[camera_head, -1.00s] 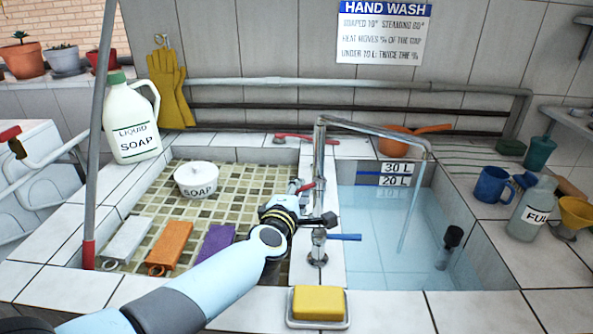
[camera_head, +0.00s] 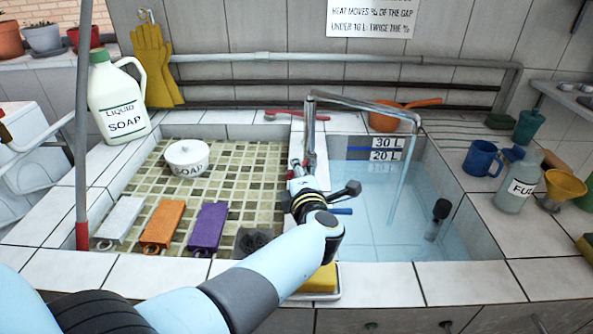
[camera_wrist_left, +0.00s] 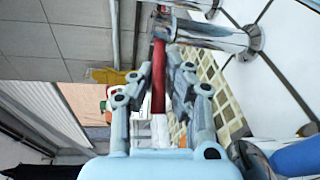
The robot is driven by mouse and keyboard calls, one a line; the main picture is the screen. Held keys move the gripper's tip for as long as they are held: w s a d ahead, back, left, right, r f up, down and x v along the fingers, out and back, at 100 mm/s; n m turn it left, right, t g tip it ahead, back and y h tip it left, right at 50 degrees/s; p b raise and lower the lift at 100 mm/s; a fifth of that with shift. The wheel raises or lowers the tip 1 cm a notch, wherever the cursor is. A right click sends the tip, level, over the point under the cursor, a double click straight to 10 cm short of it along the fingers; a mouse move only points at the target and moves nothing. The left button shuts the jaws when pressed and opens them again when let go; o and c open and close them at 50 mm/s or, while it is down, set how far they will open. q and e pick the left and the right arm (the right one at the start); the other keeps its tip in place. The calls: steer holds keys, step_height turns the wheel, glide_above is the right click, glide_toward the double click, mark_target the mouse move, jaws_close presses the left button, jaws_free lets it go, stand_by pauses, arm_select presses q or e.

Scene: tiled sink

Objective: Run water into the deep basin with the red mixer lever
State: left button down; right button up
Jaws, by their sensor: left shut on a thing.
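The deep basin (camera_head: 385,240) on the right holds clear blue water, its surface just below the 20 L mark on the level plate (camera_head: 386,149). The chrome mixer spout (camera_head: 365,105) arches over it, and a clear stream falls from its end into the water. The red mixer lever (camera_wrist_left: 158,78) lies between my left gripper's fingers (camera_wrist_left: 166,75) in the left wrist view, and they are shut on it. In the head view my left gripper (camera_head: 298,172) is at the mixer post and mostly hides the lever. My right gripper is not in view.
A blue lever (camera_head: 340,211) sits low beside the post. A black plug-like piece (camera_head: 438,212) stands in the basin. The shallow tiled basin (camera_head: 235,170) holds a soap pot (camera_head: 187,158) and coloured blocks. A yellow sponge (camera_head: 320,280) lies in front, partly behind my arm.

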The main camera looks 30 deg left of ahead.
arm_select(q)
steer(key=shift+w+a+r, duration=0.1)
steer(key=shift+r, duration=0.15)
steer(key=c, duration=1.3)
jaws_free()
steer(key=shift+f, duration=0.1)
steer(key=shift+c, duration=0.2)
steer(key=shift+f, duration=0.1)
